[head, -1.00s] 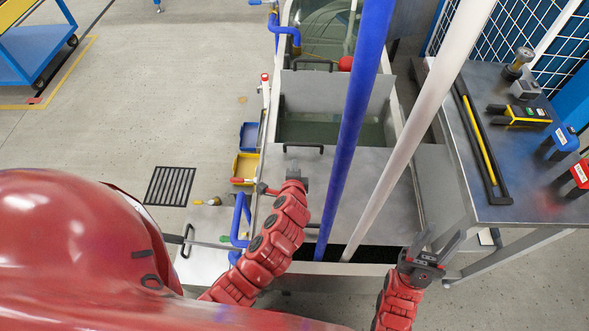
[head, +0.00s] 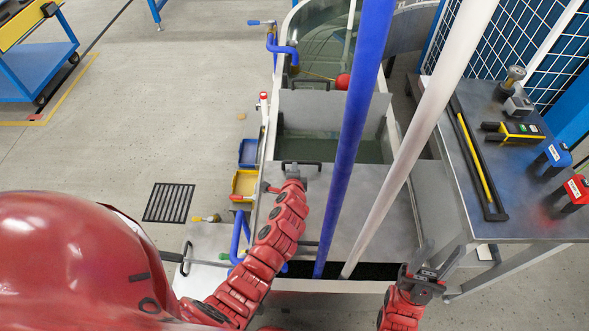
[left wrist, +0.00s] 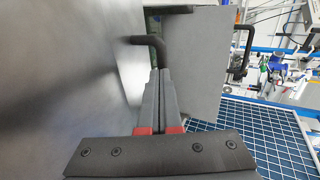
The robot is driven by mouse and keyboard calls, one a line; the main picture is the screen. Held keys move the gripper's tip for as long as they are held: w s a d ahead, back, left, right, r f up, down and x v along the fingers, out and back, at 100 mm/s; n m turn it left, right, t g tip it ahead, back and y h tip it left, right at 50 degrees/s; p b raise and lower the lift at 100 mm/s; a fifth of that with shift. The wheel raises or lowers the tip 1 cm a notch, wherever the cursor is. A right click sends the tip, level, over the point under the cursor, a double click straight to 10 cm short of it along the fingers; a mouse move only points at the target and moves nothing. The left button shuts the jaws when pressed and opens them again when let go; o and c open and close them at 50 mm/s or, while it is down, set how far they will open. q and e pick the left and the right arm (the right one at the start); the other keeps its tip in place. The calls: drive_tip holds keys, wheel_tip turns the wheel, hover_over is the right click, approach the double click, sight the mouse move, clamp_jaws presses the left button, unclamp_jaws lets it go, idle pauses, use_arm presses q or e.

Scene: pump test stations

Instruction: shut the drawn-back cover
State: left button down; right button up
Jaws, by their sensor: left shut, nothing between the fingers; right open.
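The grey metal cover (head: 350,205) lies over the near part of the tank. Its black bar handle (head: 301,164) stands at its far edge, and a strip of open water (head: 330,148) shows beyond it. A dark gap (head: 375,271) shows at its near end. My left gripper (head: 295,170) is shut and empty, right at the near side of the handle. In the left wrist view the handle (left wrist: 148,42) is just beyond the closed fingertips (left wrist: 160,78); I cannot tell whether they touch. My right gripper (head: 440,257) is open and empty, right of the tank's near corner.
A blue pole (head: 352,120) and a white pole (head: 420,130) cross the view in front of the cover. A second grey panel (head: 345,108) stands beyond the water. Blue and yellow bins (head: 244,184) hang at the tank's left side.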

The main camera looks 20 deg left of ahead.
use_arm(q)
drive_tip(key=w+a+b, duration=0.3)
drive_tip(key=w+b, duration=0.1)
drive_tip(key=w, duration=0.6)
drive_tip(key=w+a+b, duration=0.2)
drive_tip(key=w+b, duration=0.2)
drive_tip(key=w, duration=0.5)
drive_tip(key=shift+w+a, duration=0.4)
drive_tip(key=shift+r, duration=0.25)
